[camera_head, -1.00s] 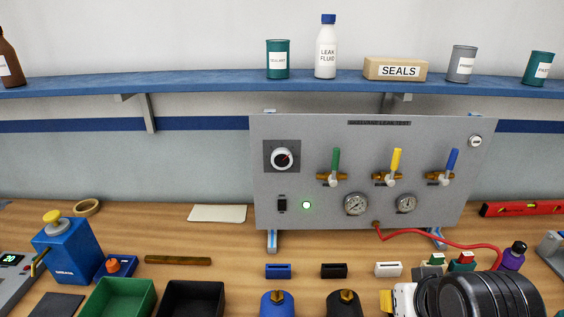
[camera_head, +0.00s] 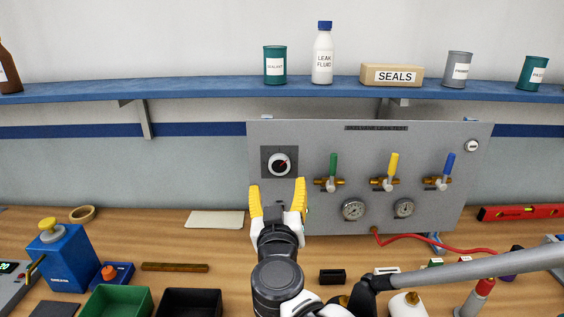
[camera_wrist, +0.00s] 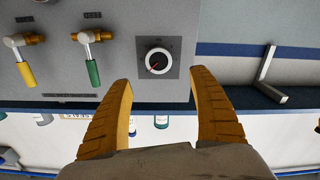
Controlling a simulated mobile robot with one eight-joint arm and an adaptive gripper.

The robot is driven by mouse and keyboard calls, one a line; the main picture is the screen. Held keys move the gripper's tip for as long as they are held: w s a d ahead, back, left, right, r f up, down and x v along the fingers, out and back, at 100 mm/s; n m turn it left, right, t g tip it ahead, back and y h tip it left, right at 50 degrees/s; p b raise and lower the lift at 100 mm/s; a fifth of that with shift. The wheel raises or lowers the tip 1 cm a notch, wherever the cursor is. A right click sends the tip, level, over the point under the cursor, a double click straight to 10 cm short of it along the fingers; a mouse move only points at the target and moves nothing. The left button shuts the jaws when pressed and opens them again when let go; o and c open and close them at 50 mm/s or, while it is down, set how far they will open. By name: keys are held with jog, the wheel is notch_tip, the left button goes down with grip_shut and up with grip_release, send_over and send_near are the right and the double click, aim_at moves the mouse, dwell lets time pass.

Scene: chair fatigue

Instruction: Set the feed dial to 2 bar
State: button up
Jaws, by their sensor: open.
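The feed dial (camera_head: 279,163) is a round dark knob with a white ring on a dark square plate at the panel's upper left. Its red mark points to the upper right in the head view; the scale numbers are too small to read. The dial also shows in the wrist view (camera_wrist: 158,61), which sees the panel upside down, with the red mark toward the lower left. My gripper (camera_head: 277,188) is open and empty, its yellow fingers pointing up just below the dial in the head view. In the wrist view the fingertips (camera_wrist: 161,80) flank the dial's line, apart from it.
The grey panel (camera_head: 352,132) carries green (camera_head: 333,165), yellow (camera_head: 393,164) and blue (camera_head: 450,166) valve levers right of the dial. Two gauges (camera_head: 353,209) sit below. A red hose (camera_head: 440,245) crosses the bench at right. A blue shelf (camera_head: 200,88) runs above.

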aim_at(279, 165)
jog(key=w+b, duration=0.2)
jog(key=w, duration=0.8)
jog(key=shift+w+a, duration=0.1)
jog(key=shift+w, duration=0.2)
jog(key=c, duration=1.2)
